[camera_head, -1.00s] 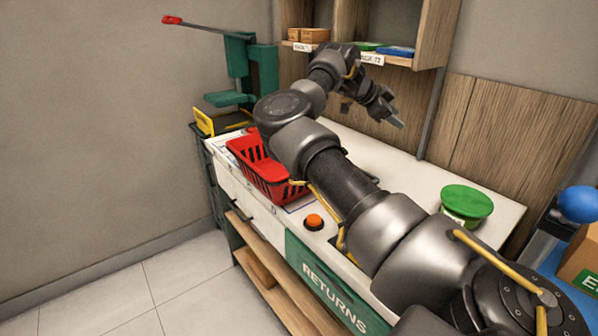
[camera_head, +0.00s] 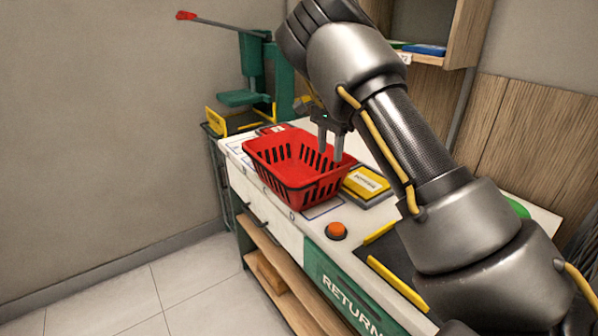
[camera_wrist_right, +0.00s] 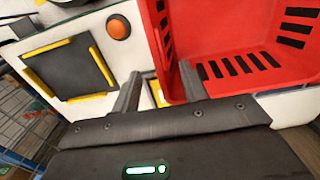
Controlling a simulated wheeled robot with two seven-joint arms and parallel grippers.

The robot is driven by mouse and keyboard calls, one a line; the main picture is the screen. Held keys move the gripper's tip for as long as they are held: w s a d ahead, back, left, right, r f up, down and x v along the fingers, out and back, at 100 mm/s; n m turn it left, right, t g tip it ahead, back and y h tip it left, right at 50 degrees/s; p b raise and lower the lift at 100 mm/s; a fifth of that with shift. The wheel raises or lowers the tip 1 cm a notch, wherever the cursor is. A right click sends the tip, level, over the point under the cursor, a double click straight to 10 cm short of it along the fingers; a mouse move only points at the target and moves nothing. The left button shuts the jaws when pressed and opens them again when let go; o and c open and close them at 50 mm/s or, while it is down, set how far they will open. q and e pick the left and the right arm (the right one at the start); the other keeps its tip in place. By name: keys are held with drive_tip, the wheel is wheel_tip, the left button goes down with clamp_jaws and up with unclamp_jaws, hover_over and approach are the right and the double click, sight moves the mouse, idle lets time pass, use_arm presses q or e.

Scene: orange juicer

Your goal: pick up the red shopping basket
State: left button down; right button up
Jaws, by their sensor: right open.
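The red shopping basket (camera_head: 297,167) stands upright on the white counter in the head view and looks empty. It also fills the upper right of the right wrist view (camera_wrist_right: 232,35). My right gripper (camera_head: 330,155) points down at the basket's right-hand side with its fingers apart. In the right wrist view the open fingers (camera_wrist_right: 158,90) show near the basket's wall, with one finger overlapping the basket in the picture. I cannot tell whether they touch it. My left gripper is not in view.
An orange button (camera_head: 336,230) sits at the counter's front, beside a black pad with yellow edges (camera_head: 385,262). A yellow labelled box (camera_head: 367,184) lies right of the basket. A green press (camera_head: 265,70) stands behind left. The wooden shelf (camera_head: 470,35) is at the back.

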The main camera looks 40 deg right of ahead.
sight(327, 173)
drive_tip(key=f, duration=0.2)
drive_tip(key=shift+w+f, duration=0.25)
drive_tip(key=shift+f, duration=0.25)
drive_tip(key=shift+s, duration=0.3)
drive_tip(key=f, duration=0.1)
drive_tip(key=f+p, duration=0.1)
drive_tip(key=f, duration=0.2)
drive_tip(key=shift+a+f, duration=0.3)
drive_tip(key=shift+a, duration=0.05)
drive_tip(key=shift+s+f, duration=0.1)
drive_tip(key=shift+f, duration=0.1)
drive_tip(key=shift+d, duration=0.1)
clamp_jaws()
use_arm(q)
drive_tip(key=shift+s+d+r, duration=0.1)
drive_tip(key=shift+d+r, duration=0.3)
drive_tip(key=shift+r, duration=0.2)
